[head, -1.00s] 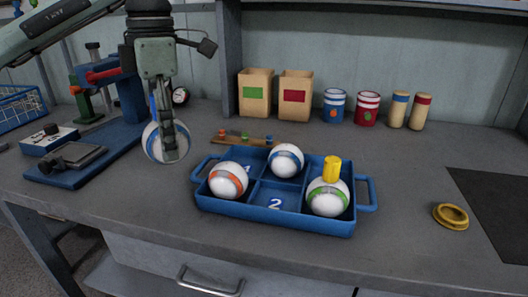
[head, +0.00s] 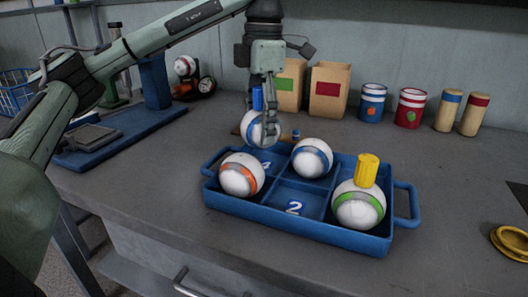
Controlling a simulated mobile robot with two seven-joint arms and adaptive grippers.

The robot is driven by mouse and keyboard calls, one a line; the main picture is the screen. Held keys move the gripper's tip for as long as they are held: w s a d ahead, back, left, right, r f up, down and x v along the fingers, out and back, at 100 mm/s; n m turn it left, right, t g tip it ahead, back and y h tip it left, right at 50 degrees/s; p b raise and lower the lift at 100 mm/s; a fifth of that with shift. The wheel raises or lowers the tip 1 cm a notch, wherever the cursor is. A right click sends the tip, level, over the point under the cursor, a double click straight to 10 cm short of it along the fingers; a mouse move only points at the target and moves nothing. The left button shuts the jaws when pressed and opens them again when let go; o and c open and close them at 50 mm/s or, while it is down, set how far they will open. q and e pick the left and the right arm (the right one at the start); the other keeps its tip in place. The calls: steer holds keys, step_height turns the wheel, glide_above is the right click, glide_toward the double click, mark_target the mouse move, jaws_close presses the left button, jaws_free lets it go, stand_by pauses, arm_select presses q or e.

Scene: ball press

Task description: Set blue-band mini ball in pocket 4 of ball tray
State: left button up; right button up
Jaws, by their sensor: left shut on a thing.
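My left gripper (head: 266,132) is shut on the blue-band mini ball (head: 254,132), a white ball with a blue band, and holds it above the back left of the blue ball tray (head: 335,238). A blue cylinder (head: 257,98) rises above the ball. The number 4 (head: 265,166) shows just below it, partly hidden behind the orange-band ball (head: 241,175). Another blue-band ball (head: 312,158) sits in a back pocket. A green-band ball (head: 358,207) with a yellow cylinder (head: 367,170) on it sits at front right. Pocket 2 (head: 295,207) is empty. My right gripper is not in view.
Behind the tray stand two paper bags (head: 328,90), blue and red cans (head: 410,108) and two capped tubes (head: 473,115). A blue press (head: 155,82) and a red-banded ball (head: 185,66) are at back left. A yellow ring (head: 510,243) lies at right.

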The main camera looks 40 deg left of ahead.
arm_select(q)
steer(key=shift+w+d+f, duration=0.2)
steer(key=shift+w+f, duration=0.2)
steer(key=shift+w, duration=0.1)
steer(key=shift+f, duration=1.85)
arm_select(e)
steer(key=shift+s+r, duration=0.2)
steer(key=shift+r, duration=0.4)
arm_select(q)
steer(key=shift+f, duration=0.25)
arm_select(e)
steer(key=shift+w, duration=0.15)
arm_select(q)
steer(key=o, duration=1.2)
steer(key=shift+r, duration=0.1)
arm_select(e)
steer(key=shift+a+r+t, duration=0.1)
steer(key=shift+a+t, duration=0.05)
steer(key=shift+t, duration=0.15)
